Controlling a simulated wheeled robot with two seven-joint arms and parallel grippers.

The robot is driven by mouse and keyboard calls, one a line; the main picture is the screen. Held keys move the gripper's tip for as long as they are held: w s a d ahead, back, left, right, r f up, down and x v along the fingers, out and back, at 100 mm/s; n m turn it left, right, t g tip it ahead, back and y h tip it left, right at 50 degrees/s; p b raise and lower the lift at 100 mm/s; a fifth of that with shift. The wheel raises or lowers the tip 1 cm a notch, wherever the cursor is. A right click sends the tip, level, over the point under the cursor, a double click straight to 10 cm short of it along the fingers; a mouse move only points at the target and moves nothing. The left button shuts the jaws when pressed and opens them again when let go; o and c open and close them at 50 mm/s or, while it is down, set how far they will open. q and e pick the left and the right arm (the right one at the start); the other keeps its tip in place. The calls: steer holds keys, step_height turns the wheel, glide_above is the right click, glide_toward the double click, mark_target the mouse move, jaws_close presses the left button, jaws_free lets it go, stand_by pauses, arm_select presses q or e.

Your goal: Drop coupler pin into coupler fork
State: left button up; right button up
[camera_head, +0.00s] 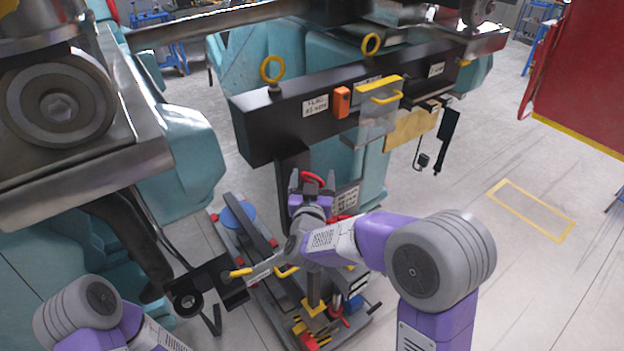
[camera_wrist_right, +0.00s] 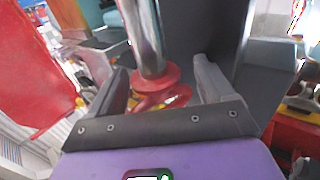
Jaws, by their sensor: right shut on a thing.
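The coupler pin is a bright metal rod (camera_wrist_right: 143,32) with a red collar and red loop at its near end. In the right wrist view it stands between the two grey fingers of my right gripper (camera_wrist_right: 163,88). In the head view the gripper (camera_head: 312,182) is just below the black beam, with the red loop (camera_head: 312,178) at its fingers. It is shut on the pin. A dark upright bracket (camera_head: 291,168) under the beam is close behind; I cannot tell whether it is the coupler fork. The pin's far end is out of view. My left gripper is out of view.
The black beam (camera_head: 262,148) carries yellow eye rings (camera_head: 271,68), an orange box (camera_head: 341,102) and labels. A wheeled tool cart (camera_head: 277,305) stands below my right gripper. A black drawbar-like part (camera_head: 207,284) is at left. The floor (camera_head: 490,160) at right is clear.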

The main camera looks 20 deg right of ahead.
steer(key=shift+a, duration=0.15)
steer(key=shift+f+y+b, duration=0.2)
steer(key=shift+y+b, duration=0.1)
steer(key=shift+a+f+b, duration=0.1)
steer(key=shift+f+b, duration=6.2)
steer(key=shift+f, duration=0.45)
steer(key=o, duration=1.2)
